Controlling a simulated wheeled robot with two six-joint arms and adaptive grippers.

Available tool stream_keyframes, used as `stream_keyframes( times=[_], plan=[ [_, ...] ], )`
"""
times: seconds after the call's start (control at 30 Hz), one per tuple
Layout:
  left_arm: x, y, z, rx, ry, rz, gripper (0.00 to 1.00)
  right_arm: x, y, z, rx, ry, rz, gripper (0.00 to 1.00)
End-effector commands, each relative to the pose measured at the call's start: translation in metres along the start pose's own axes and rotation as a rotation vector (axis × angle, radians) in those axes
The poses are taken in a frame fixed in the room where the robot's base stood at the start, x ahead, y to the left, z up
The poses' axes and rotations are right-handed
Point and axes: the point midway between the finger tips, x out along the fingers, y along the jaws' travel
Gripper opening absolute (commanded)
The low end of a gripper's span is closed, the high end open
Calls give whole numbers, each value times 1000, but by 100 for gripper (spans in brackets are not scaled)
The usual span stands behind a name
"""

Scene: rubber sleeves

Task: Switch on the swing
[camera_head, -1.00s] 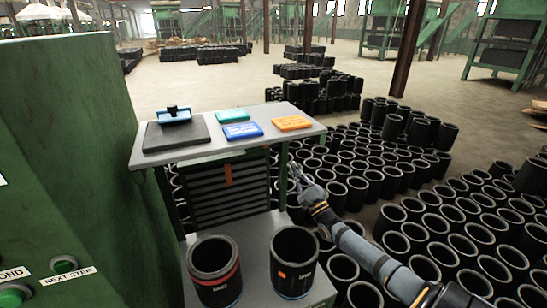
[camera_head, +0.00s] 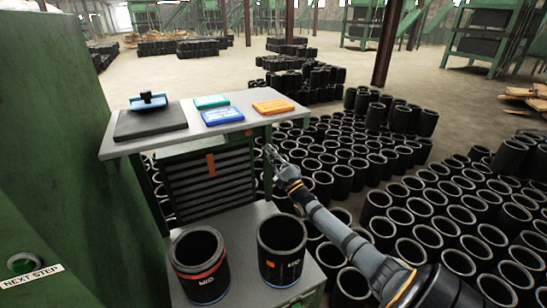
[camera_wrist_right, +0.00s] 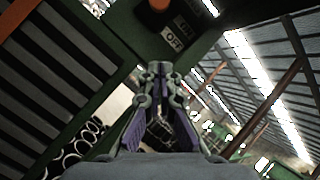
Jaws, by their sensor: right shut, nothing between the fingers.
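In the right wrist view, a dark switch plate (camera_wrist_right: 150,42) on a green frame carries an OFF label (camera_wrist_right: 172,38) and a second small label above it. An orange-red knob (camera_wrist_right: 158,4) is cut off by the top edge. My right gripper (camera_wrist_right: 160,68) is shut and empty, its tips just below the plate in the picture; I cannot tell whether they touch it. In the head view my right gripper (camera_head: 270,152) is beside the right side of the green stand with the slatted front (camera_head: 208,183). The switch plate is not visible there. My left gripper is not in view.
A grey tabletop (camera_head: 165,143) holds a black pad and coloured cases. Two black sleeves (camera_head: 200,275) stand on the lower shelf. A green machine (camera_head: 55,150) with a NEXT STEP label (camera_head: 33,277) fills the left. Many sleeves (camera_head: 455,210) crowd the floor to the right.

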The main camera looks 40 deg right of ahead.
Motion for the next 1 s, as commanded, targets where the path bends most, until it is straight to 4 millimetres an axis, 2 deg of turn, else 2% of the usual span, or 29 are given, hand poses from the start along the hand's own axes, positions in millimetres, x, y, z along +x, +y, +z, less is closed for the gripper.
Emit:
stream_keyframes(
  times=[0.03,0.2,0.23,0.3,0.5,1.0],
  plan=[
    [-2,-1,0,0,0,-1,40,13,-2,1,1,0,-5,0],
    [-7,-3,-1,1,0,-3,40,49,-2,1,1,0,-4,0],
    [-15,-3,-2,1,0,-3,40,52,-4,8,4,1,0,0],
    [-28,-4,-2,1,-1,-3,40,54,-4,21,3,0,2,0],
    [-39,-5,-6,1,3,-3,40,56,-1,38,2,0,1,0],
    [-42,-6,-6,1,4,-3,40,56,-1,40,2,7,8,0]
  ],
)
